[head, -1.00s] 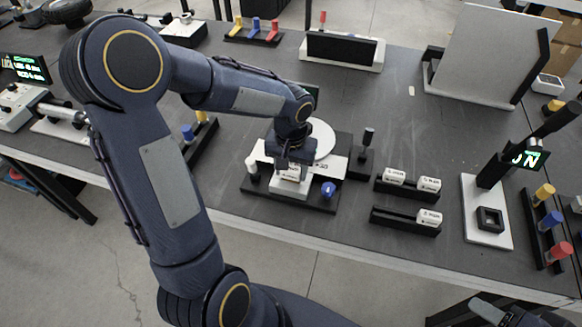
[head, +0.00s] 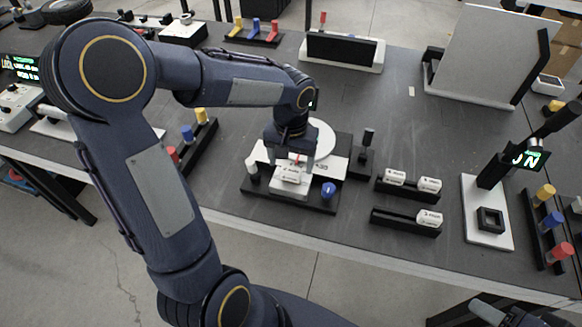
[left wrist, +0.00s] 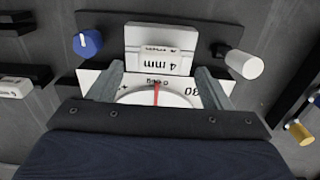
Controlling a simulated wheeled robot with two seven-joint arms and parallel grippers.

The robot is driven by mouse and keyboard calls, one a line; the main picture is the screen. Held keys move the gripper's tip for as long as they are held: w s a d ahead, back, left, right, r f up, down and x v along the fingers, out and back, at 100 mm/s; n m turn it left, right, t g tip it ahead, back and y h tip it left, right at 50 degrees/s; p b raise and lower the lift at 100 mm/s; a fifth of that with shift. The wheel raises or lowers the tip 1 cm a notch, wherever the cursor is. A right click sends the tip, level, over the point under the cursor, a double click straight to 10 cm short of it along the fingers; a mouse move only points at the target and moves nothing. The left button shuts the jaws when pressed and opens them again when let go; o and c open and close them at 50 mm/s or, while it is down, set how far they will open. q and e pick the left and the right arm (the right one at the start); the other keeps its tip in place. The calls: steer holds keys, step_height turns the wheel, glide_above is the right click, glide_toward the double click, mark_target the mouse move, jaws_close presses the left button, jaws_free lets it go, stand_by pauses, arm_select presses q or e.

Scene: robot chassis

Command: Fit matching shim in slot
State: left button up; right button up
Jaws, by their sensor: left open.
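A white shim marked "4 mm" (left wrist: 160,63) sits in the white block at the front of the dial fixture; it also shows in the head view (head: 289,174). The fixture's black base (head: 262,199) carries a blue knob (head: 328,190), a white knob (head: 252,168) and a white dial with a red needle (left wrist: 157,96). My left gripper (head: 296,158) is open just above and behind the shim. In the left wrist view its fingers (left wrist: 164,82) stand apart on either side, with nothing held. A grey part at the bottom right may be my right gripper (head: 490,312), mostly cut off.
Two black racks (head: 380,187) (head: 382,217) right of the fixture hold several white shims (head: 430,185). A black post (head: 366,150) stands beside the fixture. A white stand with a green display (head: 525,159) is farther right. The table between the racks and stand is clear.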

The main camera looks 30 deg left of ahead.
mark_target(290, 171)
arm_select(q)
step_height(290, 171, up, 4)
steer(key=shift+f, duration=0.1)
stand_by(0.5)
steer(key=shift+s+r, duration=0.2)
steer(key=s+d+r+t+h, duration=0.2)
steer(key=s, duration=0.6)
steer(key=s+d+r+m+t+h, duration=0.1)
steer(key=s+d+t, duration=0.1)
steer(key=s, duration=0.6)
steer(key=shift+s+r+t+h, duration=0.3)
steer(key=shift+r+t+h, duration=0.1)
steer(key=shift+t, duration=0.4)
steer(key=shift+d, duration=0.1)
